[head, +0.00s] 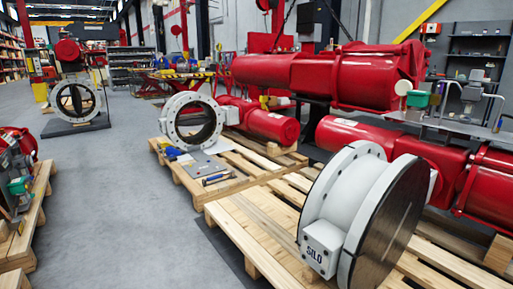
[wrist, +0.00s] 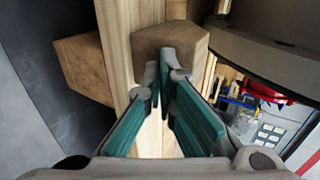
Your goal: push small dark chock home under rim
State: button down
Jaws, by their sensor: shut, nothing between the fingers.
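In the wrist view, the small dark chock (wrist: 172,40) is a brown-grey block on a pale pallet plank, straight ahead of my fingertips. My gripper (wrist: 166,75) has teal-padded fingers that are shut at the tips, with nothing held. The tips overlap the chock's near face in the picture; I cannot tell whether they touch it. The dark round rim (wrist: 262,50) lies just right of the chock, and I cannot tell whether any of the chock is under it. In the head view, the large white and black valve (head: 370,215) rests on a pallet; my gripper and the chock do not show.
A lighter wooden block (wrist: 85,68) lies left of the plank in the wrist view. Wooden pallets (head: 235,225) carry red actuators (head: 325,75) and another white valve ring (head: 192,120).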

jog(key=shift+w+d+b, duration=0.35)
jog(key=shift+w+d, duration=0.3)
jog(key=shift+d, duration=0.25)
jog(key=shift+w+d+b, duration=0.35)
jog(key=shift+w+d, duration=0.3)
jog(key=shift+d, duration=0.25)
dwell(1.4)
jog(key=shift+w+d, duration=0.4)
jog(key=shift+d, duration=0.2)
jog(key=shift+w+d+b, duration=0.55)
jog(key=shift+w+d, duration=0.05)
jog(key=shift+d, duration=0.15)
jog(key=shift+w+d+b, duration=0.3)
jog(key=shift+w+d, duration=0.1)
jog(key=shift+d, duration=0.2)
jog(key=shift+w+d, duration=0.4)
jog(key=shift+d, duration=0.15)
jog(key=shift+w+d+b, duration=0.2)
jog(key=shift+d+b, duration=0.05)
jog(key=shift+b, duration=0.15)
jog(key=s+a+p, duration=0.2)
jog(key=s+a, duration=0.4)
jog(key=a, duration=0.2)
dwell(0.9)
jog(key=shift+a, duration=0.1)
